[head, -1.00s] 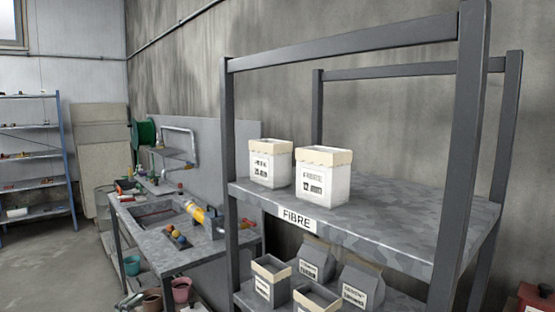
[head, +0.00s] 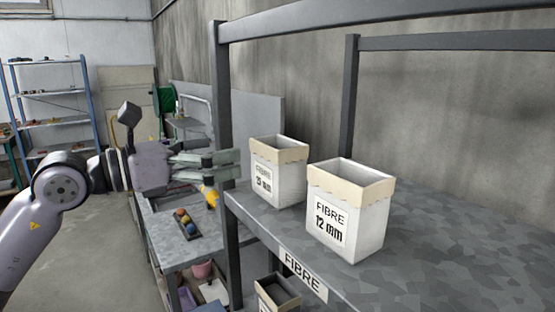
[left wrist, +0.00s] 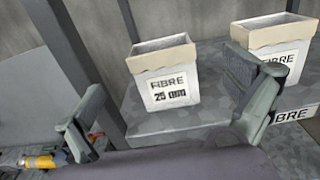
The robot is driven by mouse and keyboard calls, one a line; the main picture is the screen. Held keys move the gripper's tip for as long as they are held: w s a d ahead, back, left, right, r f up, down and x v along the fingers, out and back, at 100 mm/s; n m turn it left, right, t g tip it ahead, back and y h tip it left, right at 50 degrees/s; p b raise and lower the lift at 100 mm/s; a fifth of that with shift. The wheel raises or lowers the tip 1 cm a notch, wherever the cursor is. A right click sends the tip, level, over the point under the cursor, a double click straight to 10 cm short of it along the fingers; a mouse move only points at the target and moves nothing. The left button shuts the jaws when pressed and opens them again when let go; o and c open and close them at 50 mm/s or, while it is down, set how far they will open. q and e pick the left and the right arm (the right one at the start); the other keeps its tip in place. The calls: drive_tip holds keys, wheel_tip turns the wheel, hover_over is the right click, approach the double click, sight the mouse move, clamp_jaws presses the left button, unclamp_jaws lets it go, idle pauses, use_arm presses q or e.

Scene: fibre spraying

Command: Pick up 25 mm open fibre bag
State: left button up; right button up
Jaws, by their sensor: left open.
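The 25 mm open fibre bag (head: 278,172) is white with a folded beige rim and stands upright on the top shelf (head: 400,255). In the left wrist view the bag (left wrist: 165,80) shows its label reading FIBRE 25, and its open top. My left gripper (head: 238,165) is just left of this bag in the head view, level with it, pointing at it beyond the shelf's corner post. In the left wrist view its open fingers (left wrist: 165,110) stand on either side of the bag, with nothing held. My right gripper is not in view.
An open 12 mm fibre bag (head: 345,215) stands right of the 25 mm bag, a small gap apart. The rack's corner post (head: 223,130) is close to my left gripper. A workbench (head: 185,245) lies behind. The right of the shelf is clear.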

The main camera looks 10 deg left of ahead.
sight(262, 144)
use_arm(q)
drive_tip(key=p+x, duration=0.2)
drive_tip(key=x, duration=0.5)
drive_tip(key=shift+w+a+f+p, duration=0.15)
drive_tip(key=shift+w+p, duration=0.1)
drive_tip(key=shift+p, duration=0.05)
drive_tip(key=p+x, duration=0.3)
drive_tip(key=x, duration=0.1)
drive_tip(key=shift+d+p, duration=0.3)
drive_tip(key=shift+p, duration=0.05)
drive_tip(key=shift+w+d, duration=0.2)
drive_tip(key=shift+w, duration=0.05)
drive_tip(key=shift+c, duration=1.3)
drive_tip(key=c, duration=1.3)
drive_tip(key=shift+c, duration=0.6)
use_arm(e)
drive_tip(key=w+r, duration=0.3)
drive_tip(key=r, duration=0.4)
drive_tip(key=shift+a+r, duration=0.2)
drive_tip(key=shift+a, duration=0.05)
